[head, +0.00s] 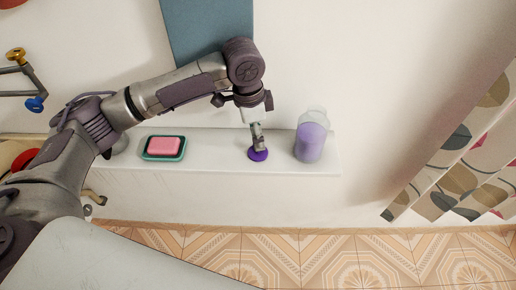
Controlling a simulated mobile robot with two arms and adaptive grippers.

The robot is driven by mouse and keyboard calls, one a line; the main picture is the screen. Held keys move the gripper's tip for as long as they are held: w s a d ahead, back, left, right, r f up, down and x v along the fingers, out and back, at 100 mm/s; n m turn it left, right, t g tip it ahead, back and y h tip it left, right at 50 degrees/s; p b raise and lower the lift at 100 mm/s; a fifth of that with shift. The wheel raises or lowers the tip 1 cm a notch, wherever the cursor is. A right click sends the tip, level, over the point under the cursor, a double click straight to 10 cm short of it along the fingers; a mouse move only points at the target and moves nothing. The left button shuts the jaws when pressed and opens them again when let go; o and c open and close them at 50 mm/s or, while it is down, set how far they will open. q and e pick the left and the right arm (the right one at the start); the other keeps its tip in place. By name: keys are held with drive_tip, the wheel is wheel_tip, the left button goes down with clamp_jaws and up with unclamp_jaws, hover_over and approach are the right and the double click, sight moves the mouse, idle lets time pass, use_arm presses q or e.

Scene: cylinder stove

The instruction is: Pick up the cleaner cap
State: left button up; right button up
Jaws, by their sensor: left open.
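The purple cleaner cap (258,155) lies on the white ledge (220,166), left of a clear jar with purple contents (310,137). My left gripper (258,147) points down right at the cap, with its fingertips at or just over it. The fingers overlap the cap in the head view, so part of the cap is hidden and I cannot tell whether they touch it. The left gripper is open. My right gripper is not in view.
A pink soap bar (164,145) sits in a green dish (151,156) on the ledge to the left. A patterned curtain (460,150) hangs at the right. A blue panel (205,25) is on the wall behind my arm. Tiled floor (330,255) lies below.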

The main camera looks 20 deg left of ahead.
sight(259, 156)
use_arm(q)
drive_tip(key=shift+w+f+p, duration=0.2)
drive_tip(key=shift+f+p, duration=0.1)
drive_tip(key=shift+f, duration=1.1)
drive_tip(key=shift+w+f+p, duration=0.15)
drive_tip(key=shift+f+p, duration=0.1)
drive_tip(key=shift+f, duration=1.1)
drive_tip(key=c, duration=0.9)
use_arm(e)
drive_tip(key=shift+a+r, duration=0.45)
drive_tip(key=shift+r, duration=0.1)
